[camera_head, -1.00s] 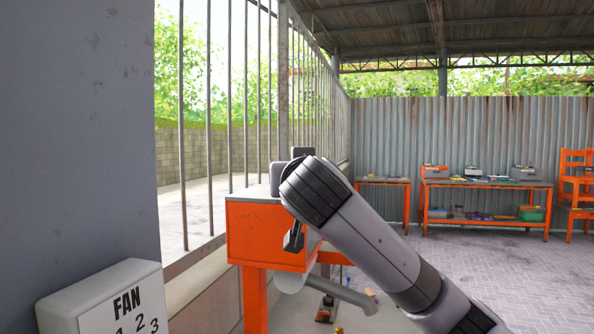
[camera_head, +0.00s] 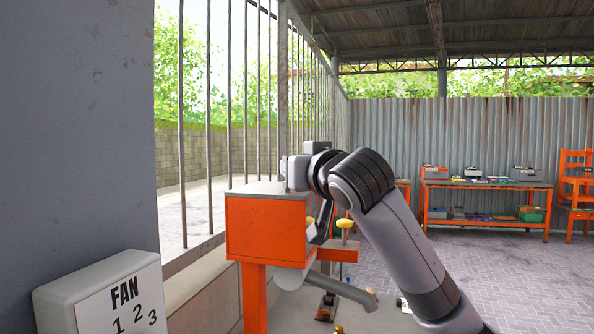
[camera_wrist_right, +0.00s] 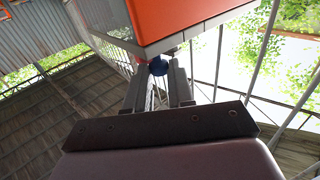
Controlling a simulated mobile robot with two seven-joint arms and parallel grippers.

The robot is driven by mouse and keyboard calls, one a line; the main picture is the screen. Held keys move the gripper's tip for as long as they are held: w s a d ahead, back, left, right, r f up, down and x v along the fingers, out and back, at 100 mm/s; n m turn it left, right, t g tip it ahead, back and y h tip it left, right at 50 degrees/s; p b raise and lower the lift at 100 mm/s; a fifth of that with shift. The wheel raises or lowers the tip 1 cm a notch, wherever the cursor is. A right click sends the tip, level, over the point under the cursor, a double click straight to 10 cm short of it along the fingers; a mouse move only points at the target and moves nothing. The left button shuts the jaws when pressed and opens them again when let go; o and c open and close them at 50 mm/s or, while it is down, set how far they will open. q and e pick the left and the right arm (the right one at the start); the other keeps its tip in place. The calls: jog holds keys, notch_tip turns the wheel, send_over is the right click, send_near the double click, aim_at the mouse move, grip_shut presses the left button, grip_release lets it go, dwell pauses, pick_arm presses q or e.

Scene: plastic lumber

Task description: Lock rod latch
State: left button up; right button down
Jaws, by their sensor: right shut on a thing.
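My right arm comes in from the lower right, and its gripper (camera_head: 321,234) is beside the right side of an orange cabinet (camera_head: 266,232). In the right wrist view the two dark fingers of this gripper (camera_wrist_right: 160,88) are shut on a dark blue round knob (camera_wrist_right: 158,66) at their tips. The knob sits close to the orange cabinet's edge (camera_wrist_right: 160,22). In the head view the knob is hidden behind the gripper and arm. I cannot make out a rod or the rest of a latch. My left gripper is not in view.
A grey wall (camera_head: 75,130) and a white FAN switch box (camera_head: 105,295) stand close at left. A yellow-topped fitting (camera_head: 345,223) and a grey slanted pipe (camera_head: 345,290) are right of the cabinet. Orange workbenches (camera_head: 485,186) stand far back, with open paved floor before them.

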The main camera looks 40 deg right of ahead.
jog(key=shift+y, duration=0.3)
jog(key=c, duration=1)
grip_release()
jog(key=shift+s, duration=0.15)
jog(key=s+b, duration=0.1)
jog(key=s, duration=0.2)
jog(key=s+a, duration=0.1)
jog(key=s, duration=0.2)
jog(key=shift+s+a+b, duration=0.15)
jog(key=shift+s+b, duration=0.25)
